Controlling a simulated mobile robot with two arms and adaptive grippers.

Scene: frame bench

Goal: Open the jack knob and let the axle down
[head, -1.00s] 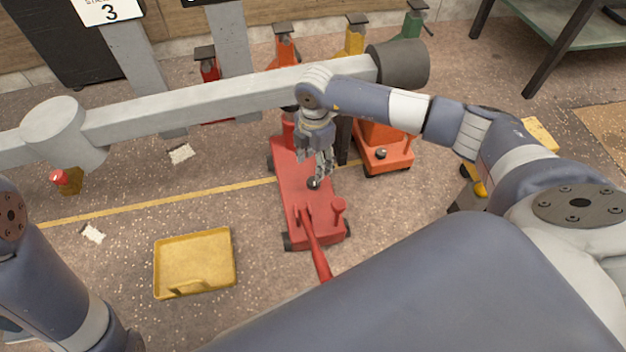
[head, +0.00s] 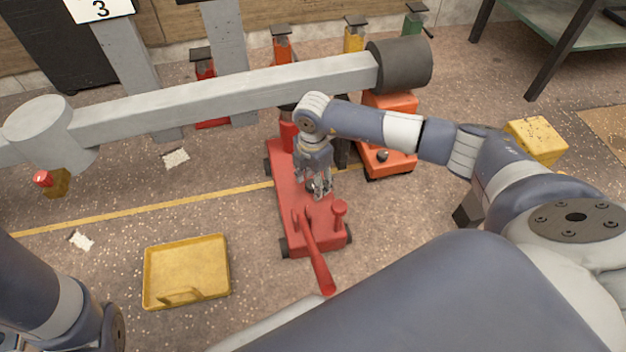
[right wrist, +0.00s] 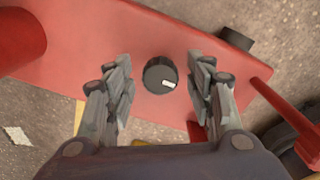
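The red floor jack (head: 290,200) stands on the floor under the grey axle beam (head: 230,95). Its black round knob (right wrist: 160,75) with a white mark lies on the jack's red top. My right gripper (head: 318,192) is over the jack; in the right wrist view its two fingers (right wrist: 158,85) are open on either side of the knob, with gaps on both sides. The red jack handle (head: 318,262) slopes toward me. My left gripper is not seen; only part of my left arm shows at lower left.
A yellow tray (head: 187,272) lies on the floor to the left of the jack. An orange jack (head: 386,150) stands close on the right. Several coloured stands line the back. A yellow box (head: 534,140) sits at right.

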